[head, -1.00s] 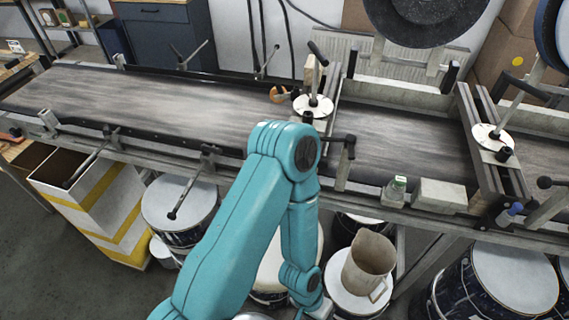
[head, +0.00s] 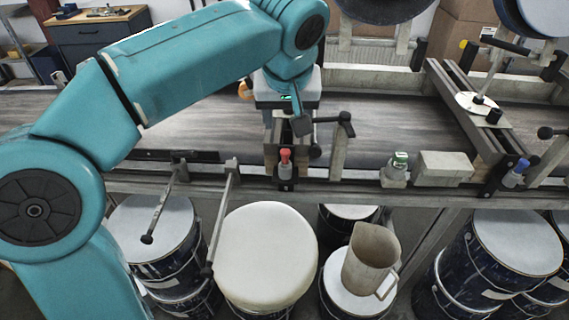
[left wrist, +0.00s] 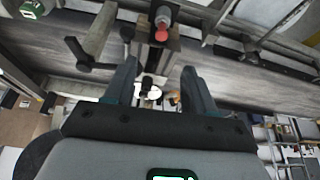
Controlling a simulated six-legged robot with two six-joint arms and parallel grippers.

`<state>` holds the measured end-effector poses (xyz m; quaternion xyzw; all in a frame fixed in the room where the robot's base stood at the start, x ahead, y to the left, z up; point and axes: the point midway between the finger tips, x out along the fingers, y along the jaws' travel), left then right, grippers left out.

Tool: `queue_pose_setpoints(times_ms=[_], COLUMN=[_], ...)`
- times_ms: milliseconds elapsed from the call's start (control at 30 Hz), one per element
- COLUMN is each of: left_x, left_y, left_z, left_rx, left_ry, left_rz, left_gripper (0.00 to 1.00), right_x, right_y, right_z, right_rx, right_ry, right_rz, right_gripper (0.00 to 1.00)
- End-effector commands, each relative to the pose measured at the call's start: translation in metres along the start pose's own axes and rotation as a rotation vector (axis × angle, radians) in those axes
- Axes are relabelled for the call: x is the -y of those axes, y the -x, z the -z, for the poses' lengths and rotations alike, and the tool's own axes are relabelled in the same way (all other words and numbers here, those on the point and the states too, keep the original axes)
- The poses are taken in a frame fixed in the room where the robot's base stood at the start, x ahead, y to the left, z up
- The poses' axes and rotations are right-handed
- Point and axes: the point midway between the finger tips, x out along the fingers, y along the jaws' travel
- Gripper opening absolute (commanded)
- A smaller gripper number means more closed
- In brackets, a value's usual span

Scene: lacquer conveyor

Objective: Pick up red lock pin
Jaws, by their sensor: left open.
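In the left wrist view the red pin (left wrist: 162,24) shows near the top, beyond the fingertips. My left gripper (head: 290,122) hangs over the conveyor, behind and above the pin. In the left wrist view the left gripper (left wrist: 157,78) has its two fingers apart, with nothing held between them. The pin is clear of the fingers. My right gripper is not in view.
A blue pin (head: 517,172) sits on the rail at the right. Drums and a beige jug (head: 371,258) are below.

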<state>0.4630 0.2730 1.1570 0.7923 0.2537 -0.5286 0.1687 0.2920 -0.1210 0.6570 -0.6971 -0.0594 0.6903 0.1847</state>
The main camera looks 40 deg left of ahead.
Motion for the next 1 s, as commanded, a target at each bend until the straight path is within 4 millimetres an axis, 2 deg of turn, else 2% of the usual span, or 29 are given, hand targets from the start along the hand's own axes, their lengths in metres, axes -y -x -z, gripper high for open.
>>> queue_pose_setpoints(times_ms=[33,100,300,567,800,1000], left_x=[0.001,0.0,0.0,0.002,0.004,0.004], left_y=[-0.015,-0.032,-0.075,-0.099,-0.137,-0.146], left_z=[-0.002,-0.001,-0.001,-0.001,-0.003,-0.002], left_rx=[0.004,0.005,0.006,0.004,0.006,0.003], left_ry=[0.0,-0.001,-0.003,-0.003,-0.003,-0.004], left_rz=[0.004,0.005,0.004,0.002,0.002,0.0], left_gripper=[0.55,0.55,0.55,0.55,0.55,0.55], right_x=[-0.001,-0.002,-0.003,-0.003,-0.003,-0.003], right_y=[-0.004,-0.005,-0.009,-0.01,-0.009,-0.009], right_z=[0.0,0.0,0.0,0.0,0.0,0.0], right_rx=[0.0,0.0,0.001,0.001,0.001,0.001], right_ry=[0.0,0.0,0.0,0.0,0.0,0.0], right_rz=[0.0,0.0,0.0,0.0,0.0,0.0], right_gripper=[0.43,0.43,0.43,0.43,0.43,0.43])
